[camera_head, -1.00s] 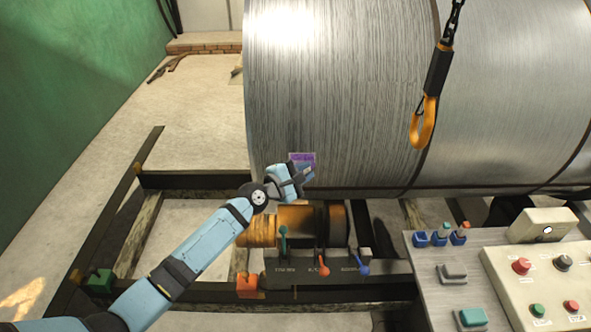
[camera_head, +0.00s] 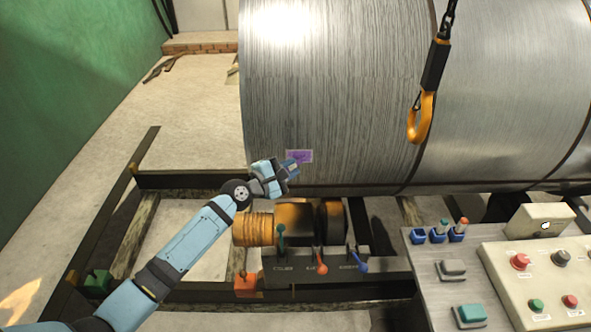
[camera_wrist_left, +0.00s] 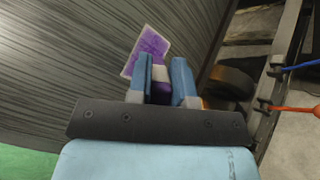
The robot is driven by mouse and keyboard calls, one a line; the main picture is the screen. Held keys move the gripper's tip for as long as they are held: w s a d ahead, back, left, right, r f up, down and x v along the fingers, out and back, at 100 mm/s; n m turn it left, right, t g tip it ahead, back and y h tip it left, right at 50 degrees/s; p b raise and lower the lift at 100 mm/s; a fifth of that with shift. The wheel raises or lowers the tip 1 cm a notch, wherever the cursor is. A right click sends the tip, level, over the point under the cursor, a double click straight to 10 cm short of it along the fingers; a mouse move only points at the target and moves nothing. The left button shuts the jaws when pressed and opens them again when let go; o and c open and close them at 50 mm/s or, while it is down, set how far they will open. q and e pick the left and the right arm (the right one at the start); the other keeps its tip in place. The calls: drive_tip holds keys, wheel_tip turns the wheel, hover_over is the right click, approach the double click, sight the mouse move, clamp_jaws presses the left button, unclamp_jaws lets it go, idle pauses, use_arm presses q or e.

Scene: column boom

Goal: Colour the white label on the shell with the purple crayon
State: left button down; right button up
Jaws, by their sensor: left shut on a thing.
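The label (camera_head: 299,156) sits low on the big grey metal shell (camera_head: 340,90) and shows purple marking over much of its face, with pale edges. It also shows in the left wrist view (camera_wrist_left: 147,52), with purple strokes and a whitish border. My left gripper (camera_head: 291,167) is just below and left of the label. In the left wrist view it is shut on the purple crayon (camera_wrist_left: 162,84), which shows between the blue fingers. Whether the crayon tip touches the label cannot be told. My right gripper is not in view.
A chain with an orange hook (camera_head: 420,118) hangs before the shell. Below stand rollers (camera_head: 255,229) and coloured levers (camera_head: 321,262). A control panel (camera_head: 540,275) and a grey bench top (camera_head: 432,270) with holders fill the lower right. Open floor lies left.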

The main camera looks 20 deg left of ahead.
use_arm(q)
drive_tip(key=a, duration=0.2)
drive_tip(key=s+a+b, duration=0.1)
drive_tip(key=a, duration=0.1)
drive_tip(key=shift+s, duration=0.15)
drive_tip(key=s+d+p, duration=0.1)
drive_tip(key=s+p, duration=0.2)
drive_tip(key=s, duration=0.2)
drive_tip(key=shift+s+d, duration=0.35)
drive_tip(key=shift+s, duration=0.05)
idle(0.4)
